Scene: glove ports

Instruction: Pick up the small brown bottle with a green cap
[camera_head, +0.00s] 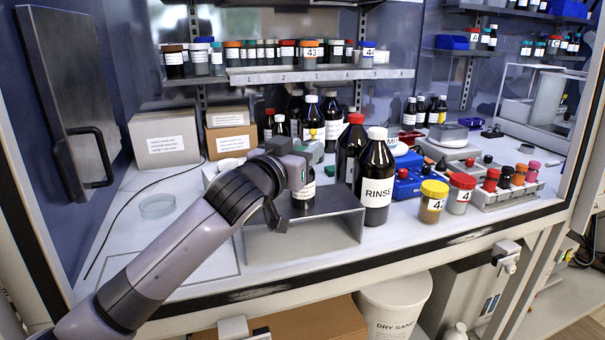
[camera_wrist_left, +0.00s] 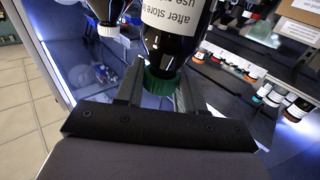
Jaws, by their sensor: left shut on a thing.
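The small brown bottle with a green cap shows in the head view (camera_head: 304,196), upright at the grey metal riser (camera_head: 345,222), partly hidden by my gripper. In the left wrist view, its dark body with a white label (camera_wrist_left: 172,22) and its green cap (camera_wrist_left: 161,82) show large. My left gripper (camera_head: 304,165) is over the bottle's top. In the left wrist view its two fingers (camera_wrist_left: 160,88) lie on either side of the green cap, shut on it. I cannot tell whether the bottle's base touches the riser. My right gripper is in neither view.
A large RINSE bottle (camera_head: 376,180) and a red-capped dark bottle (camera_head: 350,150) stand close to the right. Yellow- and red-capped jars (camera_head: 433,203) stand further right. A glass dish (camera_head: 157,206) lies on the open bench at left. A bottle shelf (camera_head: 300,75) runs above.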

